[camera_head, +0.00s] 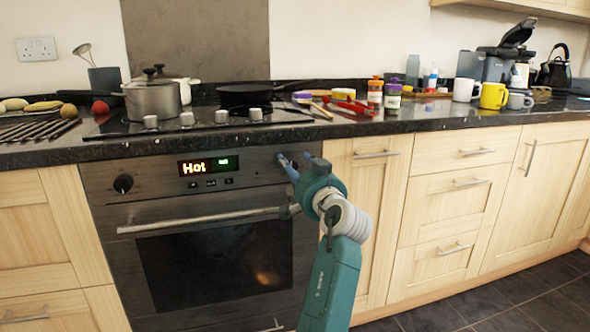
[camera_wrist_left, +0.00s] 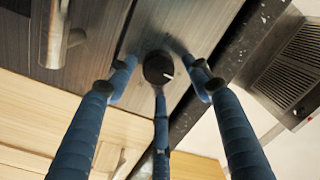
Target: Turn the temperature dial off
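The oven (camera_head: 205,225) has a dark control panel, and its display (camera_head: 208,165) reads "Hot" in orange beside a small green field. A round black dial (camera_wrist_left: 158,67) with a white mark shows in the left wrist view. My left gripper (camera_head: 289,165) is at the right end of the panel and hides the dial there in the head view. In the wrist view the blue fingers of this gripper (camera_wrist_left: 163,82) are spread around the dial; I cannot tell whether any touches it. Another black dial (camera_head: 123,184) is at the panel's left end. My right gripper is not in view.
The oven's handle bar (camera_head: 200,221) runs just below the panel, close to my left wrist. The black countertop (camera_head: 430,118) overhangs above, with hob knobs (camera_head: 220,117), a pot (camera_head: 153,99) and a pan (camera_head: 247,94). Drawer handles (camera_head: 375,154) stick out at the right.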

